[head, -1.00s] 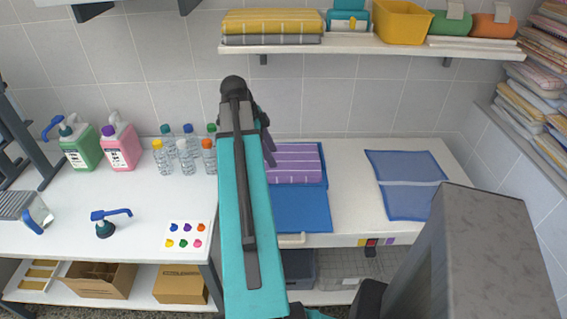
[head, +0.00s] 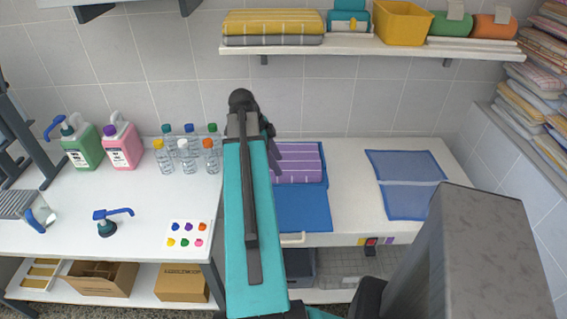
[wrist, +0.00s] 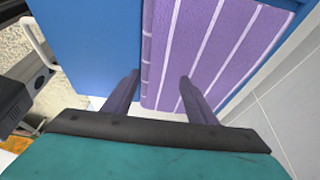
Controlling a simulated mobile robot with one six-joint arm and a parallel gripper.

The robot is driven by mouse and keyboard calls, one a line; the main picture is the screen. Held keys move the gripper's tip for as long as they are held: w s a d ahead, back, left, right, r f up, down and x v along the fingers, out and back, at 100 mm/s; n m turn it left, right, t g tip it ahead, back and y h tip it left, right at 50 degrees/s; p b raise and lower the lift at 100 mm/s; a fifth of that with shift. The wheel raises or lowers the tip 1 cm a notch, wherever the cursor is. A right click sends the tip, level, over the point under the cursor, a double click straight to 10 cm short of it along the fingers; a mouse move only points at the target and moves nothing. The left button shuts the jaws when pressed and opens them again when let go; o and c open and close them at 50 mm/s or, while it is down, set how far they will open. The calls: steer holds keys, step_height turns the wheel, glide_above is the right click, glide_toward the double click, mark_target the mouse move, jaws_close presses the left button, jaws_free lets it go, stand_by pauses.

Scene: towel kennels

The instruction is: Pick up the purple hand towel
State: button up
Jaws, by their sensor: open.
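The purple hand towel (head: 302,164) with pale stripes lies folded on the blue mat (head: 305,208) on the right-hand bench, partly behind my arm in the head view. In the wrist view the towel (wrist: 200,50) fills the upper middle, its rounded edge on the left beside the bare blue mat (wrist: 90,40). My gripper (wrist: 160,76) is open and empty. Its left finger is over the blue just left of the towel edge; its right finger overlaps the towel. I cannot tell how high the fingers are or whether they touch. In the head view my gripper (head: 277,160) is mostly hidden.
Several capped bottles (head: 184,150) stand left of my arm, with pink (head: 122,150) and green (head: 83,150) jugs further left. A blue mesh bag (head: 408,185) lies to the right. A wall shelf (head: 375,46) holds folded towels and a yellow bin (head: 402,22). Bare bench lies between mat and bag.

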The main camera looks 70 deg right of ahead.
mark_target(283, 161)
steer(key=shift+p+x, duration=0.5)
steer(key=shift+x, duration=1.7)
steer(key=shift+s+a, duration=0.1)
jaws_close()
